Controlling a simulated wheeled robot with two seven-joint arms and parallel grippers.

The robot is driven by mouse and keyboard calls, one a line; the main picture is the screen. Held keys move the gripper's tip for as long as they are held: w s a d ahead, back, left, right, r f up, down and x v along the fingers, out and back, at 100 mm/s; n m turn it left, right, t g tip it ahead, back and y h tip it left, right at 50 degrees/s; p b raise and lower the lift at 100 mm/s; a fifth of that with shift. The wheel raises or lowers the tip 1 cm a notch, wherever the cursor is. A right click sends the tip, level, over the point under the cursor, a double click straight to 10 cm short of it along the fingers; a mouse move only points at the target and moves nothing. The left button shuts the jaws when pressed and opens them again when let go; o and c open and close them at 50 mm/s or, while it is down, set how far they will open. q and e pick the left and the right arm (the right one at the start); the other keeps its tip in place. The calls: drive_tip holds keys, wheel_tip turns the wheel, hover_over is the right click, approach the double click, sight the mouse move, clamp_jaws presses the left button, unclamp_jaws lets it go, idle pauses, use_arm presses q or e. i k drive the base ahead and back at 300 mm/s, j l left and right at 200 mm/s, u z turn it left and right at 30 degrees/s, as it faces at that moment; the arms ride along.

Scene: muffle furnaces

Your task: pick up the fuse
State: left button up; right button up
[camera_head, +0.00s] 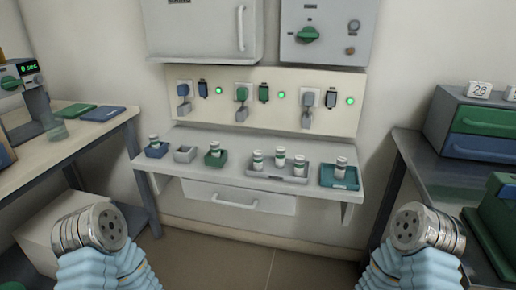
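Several small white cylinders with green bands, likely the fuses, stand upright on a white shelf (225,178) below the wall panel. One cylinder (154,142) is in a small blue holder at the left, and another (215,149) is in a green holder. Three cylinders (280,156) stand in a grey tray (264,174). One more cylinder (341,167) is in a teal tray (328,180) at the right. I cannot tell which one is meant. My two arms show only as blue sleeves with round metal ends in the lower corners, apart from the shelf. No gripper fingers show.
A small grey holder (185,154) looks empty. The wall panel (325,117) has sockets, plugs and green lights. A wooden-topped table (88,140) stands left. A dark bench (425,175) with a drawer unit (484,122) stands right. The floor between is clear.

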sight(299, 163)
drive_tip(key=i+j+z, duration=0.45)
drive_tip(key=i+j, duration=0.35)
